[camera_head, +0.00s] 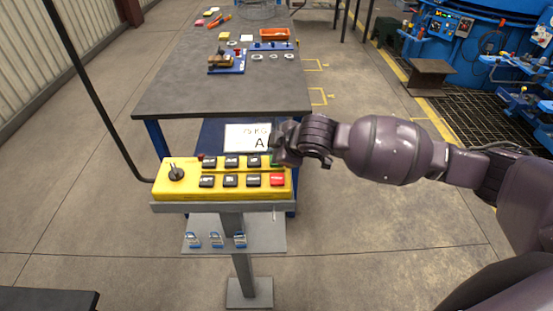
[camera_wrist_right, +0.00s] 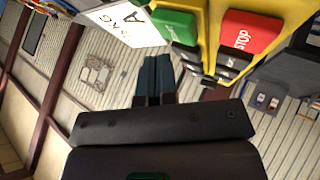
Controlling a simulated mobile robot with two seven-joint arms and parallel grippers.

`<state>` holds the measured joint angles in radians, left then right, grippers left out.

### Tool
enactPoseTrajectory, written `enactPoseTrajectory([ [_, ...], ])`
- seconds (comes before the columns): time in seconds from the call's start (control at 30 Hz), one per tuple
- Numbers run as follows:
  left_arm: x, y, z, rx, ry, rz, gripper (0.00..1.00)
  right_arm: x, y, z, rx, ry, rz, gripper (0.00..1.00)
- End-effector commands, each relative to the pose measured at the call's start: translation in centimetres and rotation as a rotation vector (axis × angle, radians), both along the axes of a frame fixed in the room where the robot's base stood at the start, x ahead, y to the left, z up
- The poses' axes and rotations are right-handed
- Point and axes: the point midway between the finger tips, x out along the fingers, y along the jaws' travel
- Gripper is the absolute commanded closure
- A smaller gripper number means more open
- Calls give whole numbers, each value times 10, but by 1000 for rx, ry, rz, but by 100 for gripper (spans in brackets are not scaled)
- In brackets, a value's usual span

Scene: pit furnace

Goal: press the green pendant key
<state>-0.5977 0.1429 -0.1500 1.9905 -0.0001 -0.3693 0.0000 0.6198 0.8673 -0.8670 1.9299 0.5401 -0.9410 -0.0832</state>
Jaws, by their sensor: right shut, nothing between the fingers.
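The yellow pendant box (camera_head: 225,192) sits on a grey stand in the head view, with two rows of keys and a black knob at its left. The green key (camera_wrist_right: 178,28) shows at the top of the right wrist view, beside the red STOP key (camera_wrist_right: 250,33). In the head view the red key (camera_head: 277,180) is clear, but the green key behind it is mostly hidden by my right gripper (camera_head: 281,158). That gripper is shut and empty. Its fingertips (camera_wrist_right: 157,62) show just below and left of the green key in the wrist view; I cannot tell whether they touch it. My left gripper is not seen.
A grey-topped table (camera_head: 190,95) with small parts and trays stands behind the pendant. A white sign (camera_head: 240,133) is just beyond the box.

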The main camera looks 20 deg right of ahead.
Motion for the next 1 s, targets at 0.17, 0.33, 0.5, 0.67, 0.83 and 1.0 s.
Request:
enactPoseTrajectory([
  [0.17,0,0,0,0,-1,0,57,0,0,0,0,0,0,100],
  [0.33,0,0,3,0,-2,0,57,0,0,-3,1,0,-1,100],
  [0.5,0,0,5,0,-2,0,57,0,0,-8,0,1,1,100],
  [0.67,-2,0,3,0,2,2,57,0,0,-8,0,0,0,100],
  [0.83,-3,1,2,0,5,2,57,0,0,-9,0,0,0,100],
  [1.0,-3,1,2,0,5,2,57,0,0,-10,0,0,0,100],
])
